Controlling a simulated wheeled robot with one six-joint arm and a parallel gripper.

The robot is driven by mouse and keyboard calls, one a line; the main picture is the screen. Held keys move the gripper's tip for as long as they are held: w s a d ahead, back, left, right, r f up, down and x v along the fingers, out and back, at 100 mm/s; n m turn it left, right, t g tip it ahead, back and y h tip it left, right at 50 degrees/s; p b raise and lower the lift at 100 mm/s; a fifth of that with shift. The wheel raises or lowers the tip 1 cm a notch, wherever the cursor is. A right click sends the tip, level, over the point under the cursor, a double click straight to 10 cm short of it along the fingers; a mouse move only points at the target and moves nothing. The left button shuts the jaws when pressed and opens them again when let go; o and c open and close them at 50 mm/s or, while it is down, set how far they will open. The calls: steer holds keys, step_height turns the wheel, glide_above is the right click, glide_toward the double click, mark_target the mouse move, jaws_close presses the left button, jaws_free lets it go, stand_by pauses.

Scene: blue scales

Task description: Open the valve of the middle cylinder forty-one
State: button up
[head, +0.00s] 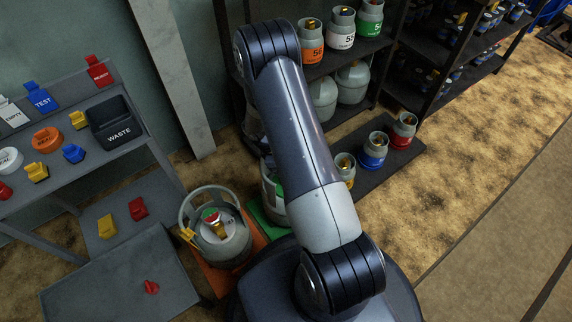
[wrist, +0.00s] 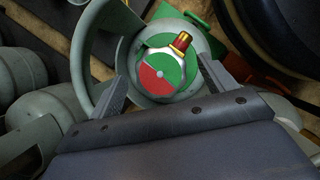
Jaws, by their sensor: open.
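A grey gas cylinder with a round collar (wrist: 88,55) fills the upper wrist view. Its valve top is a disc, part red and part green (wrist: 158,76), with a brass outlet pointing up and right. My gripper (wrist: 162,73) is open, one finger on each side of the disc; I cannot tell whether they touch it. In the head view my arm hides the gripper and most of a grey cylinder (head: 270,188) on a green mat (head: 268,222). Another collared cylinder (head: 222,240), with a red-and-green valve top, stands on an orange mat at left. I read no forty-one.
A grey bench (head: 75,150) at left carries a black waste bin (head: 113,122) and coloured pieces. Shelves of cylinders (head: 330,55) stand behind my arm. Small cylinders, including a blue one (head: 373,152), stand on a low dark shelf. Floor at right is clear.

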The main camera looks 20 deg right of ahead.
steer(key=p+v, duration=0.3)
steer(key=v, duration=0.7)
steer(key=shift+r, duration=0.3)
steer(key=shift+f, duration=0.1)
steer(key=b+x, duration=0.3)
steer(key=x, duration=0.8)
steer(key=shift+a, duration=0.1)
steer(key=shift+w+m, duration=0.1)
steer(key=shift+m, duration=0.2)
steer(key=shift+r, duration=0.2)
